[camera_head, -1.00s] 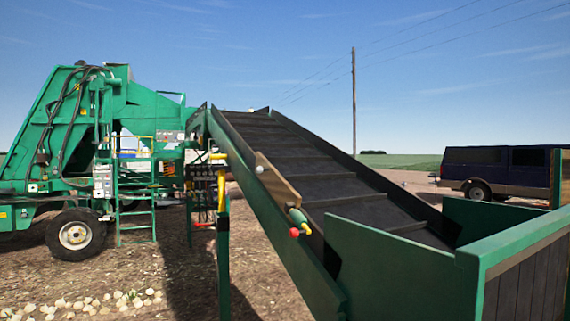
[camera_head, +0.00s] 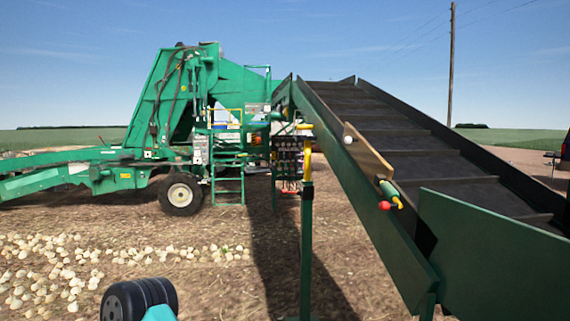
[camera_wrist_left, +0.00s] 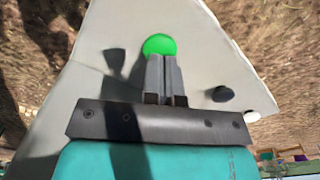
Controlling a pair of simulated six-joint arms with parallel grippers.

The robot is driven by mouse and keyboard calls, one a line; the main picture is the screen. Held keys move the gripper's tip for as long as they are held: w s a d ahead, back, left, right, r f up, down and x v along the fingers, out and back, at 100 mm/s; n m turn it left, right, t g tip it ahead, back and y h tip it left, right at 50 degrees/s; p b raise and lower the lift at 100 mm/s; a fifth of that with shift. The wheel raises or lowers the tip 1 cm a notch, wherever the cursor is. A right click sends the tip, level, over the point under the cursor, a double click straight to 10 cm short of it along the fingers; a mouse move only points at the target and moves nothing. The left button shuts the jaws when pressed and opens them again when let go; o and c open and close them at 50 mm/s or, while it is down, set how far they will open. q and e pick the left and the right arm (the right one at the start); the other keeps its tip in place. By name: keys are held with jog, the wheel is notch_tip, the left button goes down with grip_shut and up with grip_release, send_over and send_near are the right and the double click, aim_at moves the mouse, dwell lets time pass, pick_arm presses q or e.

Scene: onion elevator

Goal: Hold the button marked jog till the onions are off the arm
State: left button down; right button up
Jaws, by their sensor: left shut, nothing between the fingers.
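In the left wrist view my left gripper (camera_wrist_left: 166,62) is shut and empty. Its tips are at the lower edge of a round, bright green button (camera_wrist_left: 158,43) on a pale grey panel (camera_wrist_left: 215,60). The tips overlap the button; I cannot tell whether they press it. No jog marking is readable. A black knob (camera_wrist_left: 222,94) sits to the right on the panel. In the head view the elevator arm (camera_head: 400,135) slopes up to the left with a dark, ribbed belt, and no onions show on its visible part. My right gripper is not in view.
Many onions (camera_head: 60,265) lie on the soil at the lower left. A green machine (camera_head: 190,115) with wheels and a ladder stands behind. A board (camera_head: 368,152) with a white ball and a red-tipped green handle is on the elevator's side. A green post (camera_head: 307,240) stands below.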

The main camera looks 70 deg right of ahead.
pick_arm(q)
notch_tip(320, 180, up, 5)
jog(key=shift+r, duration=0.1)
dwell(1.1)
